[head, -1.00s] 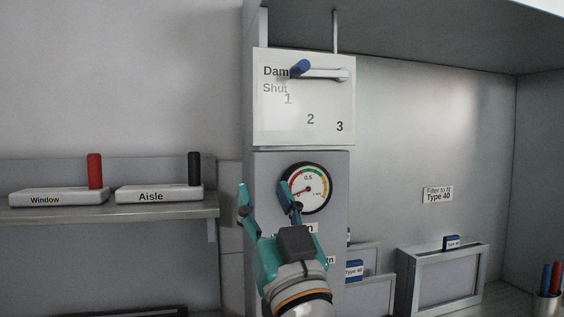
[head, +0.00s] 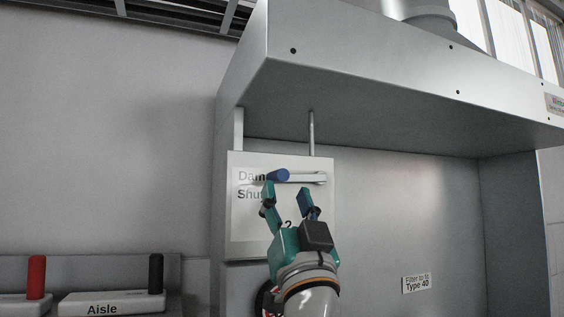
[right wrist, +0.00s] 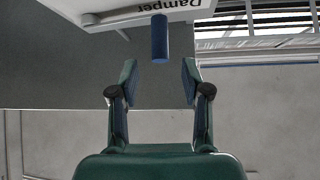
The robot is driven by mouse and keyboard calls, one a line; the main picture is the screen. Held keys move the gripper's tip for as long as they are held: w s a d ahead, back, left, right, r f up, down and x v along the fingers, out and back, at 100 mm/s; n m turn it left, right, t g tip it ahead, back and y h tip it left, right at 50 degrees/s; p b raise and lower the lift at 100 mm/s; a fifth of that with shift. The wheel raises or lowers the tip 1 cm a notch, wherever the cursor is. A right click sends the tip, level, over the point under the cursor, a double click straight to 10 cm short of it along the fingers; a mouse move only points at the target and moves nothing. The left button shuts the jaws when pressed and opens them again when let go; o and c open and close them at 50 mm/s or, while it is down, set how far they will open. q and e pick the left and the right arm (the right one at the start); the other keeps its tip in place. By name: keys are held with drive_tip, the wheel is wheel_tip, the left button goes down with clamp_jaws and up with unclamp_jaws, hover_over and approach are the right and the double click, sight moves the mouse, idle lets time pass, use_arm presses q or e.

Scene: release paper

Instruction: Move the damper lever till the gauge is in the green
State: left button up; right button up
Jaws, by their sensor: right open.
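The damper lever is a light bar with a blue grip (head: 278,175), lying about level near the top of the white damper panel (head: 247,228). In the right wrist view the blue grip (right wrist: 159,38) stands just beyond the fingertips, between their lines. My right gripper (head: 287,190) is open and empty, just below the grip in the head view, and also shows in the right wrist view (right wrist: 157,75). The gauge (head: 266,298) is almost wholly hidden behind my right arm, so its needle cannot be read. My left gripper is out of view.
A grey hood (head: 380,80) overhangs the panel, with a thin rod (head: 311,133) running down to the panel. At the lower left are the Aisle block (head: 112,303) with a black handle and a block with a red handle (head: 36,277). A filter label (head: 416,283) is on the back wall.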

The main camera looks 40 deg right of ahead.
sight(282, 178)
drive_tip(key=p+x, duration=0.2)
drive_tip(key=x, duration=0.3)
drive_tip(key=shift+w+d+r, duration=0.1)
drive_tip(key=shift+w+r, duration=0.05)
clamp_jaws()
